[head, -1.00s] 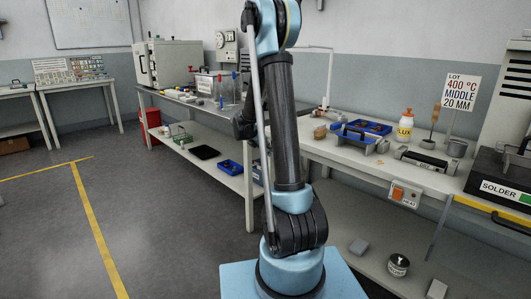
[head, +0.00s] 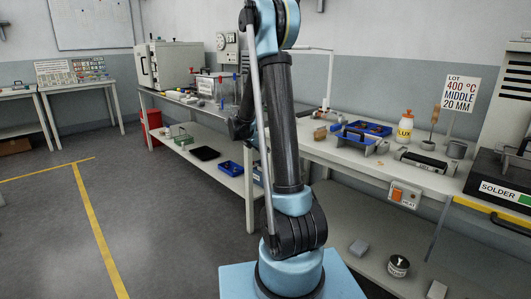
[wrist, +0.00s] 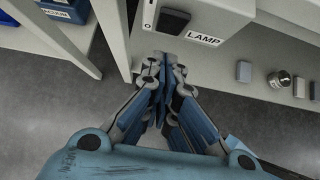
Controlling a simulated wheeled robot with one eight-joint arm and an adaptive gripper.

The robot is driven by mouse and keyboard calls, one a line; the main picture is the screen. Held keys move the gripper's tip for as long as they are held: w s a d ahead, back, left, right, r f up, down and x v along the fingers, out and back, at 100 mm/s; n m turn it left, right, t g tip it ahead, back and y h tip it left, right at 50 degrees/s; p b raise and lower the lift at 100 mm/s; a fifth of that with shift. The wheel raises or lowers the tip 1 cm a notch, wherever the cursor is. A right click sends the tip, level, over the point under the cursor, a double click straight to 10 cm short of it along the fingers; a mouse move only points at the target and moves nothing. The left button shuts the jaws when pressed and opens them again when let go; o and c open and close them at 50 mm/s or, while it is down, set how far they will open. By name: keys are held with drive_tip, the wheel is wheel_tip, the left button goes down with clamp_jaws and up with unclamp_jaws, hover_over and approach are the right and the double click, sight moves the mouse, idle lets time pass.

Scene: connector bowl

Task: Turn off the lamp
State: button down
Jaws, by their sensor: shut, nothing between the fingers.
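In the wrist view, a pale box labelled LAMP (wrist: 204,38) is on the bench front at the top middle. It carries a dark switch (wrist: 173,21), whose on or off position I cannot tell. My gripper (wrist: 164,66) is shut and empty, its fingertips just below the switch in the picture. Whether they touch the box I cannot tell. In the head view my arm hides the gripper and the lamp switch box, and I cannot make out the lamp for certain.
A similar box with an orange switch (head: 398,194) is on the bench front, right of my arm in the head view. Blue trays and a glue bottle (head: 405,127) stand on the bench. The lower shelf holds a grey block (wrist: 243,71) and a round tin (wrist: 279,79). The left floor is clear.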

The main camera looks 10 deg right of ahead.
drive_tip(key=s+a+r, duration=0.5)
drive_tip(key=a, duration=0.3)
drive_tip(key=s+d+r+m+g+y, duration=0.1)
drive_tip(key=s+d+m+y, duration=0.15)
drive_tip(key=s+m, duration=0.6)
drive_tip(key=s+d+r+m+g+y, duration=0.1)
drive_tip(key=s+d+m, duration=0.25)
drive_tip(key=s, duration=1.05)
drive_tip(key=s+a+f+m+y, duration=0.2)
drive_tip(key=s+f+m, duration=0.1)
drive_tip(key=s+m, duration=0.3)
drive_tip(key=s+a+f+m+y, duration=0.1)
drive_tip(key=s+f+m, duration=0.3)
drive_tip(key=s, duration=0.6)
drive_tip(key=shift+s+a+m+y, duration=0.15)
drive_tip(key=shift+a+m+y, duration=0.25)
drive_tip(key=shift+m, duration=0.6)
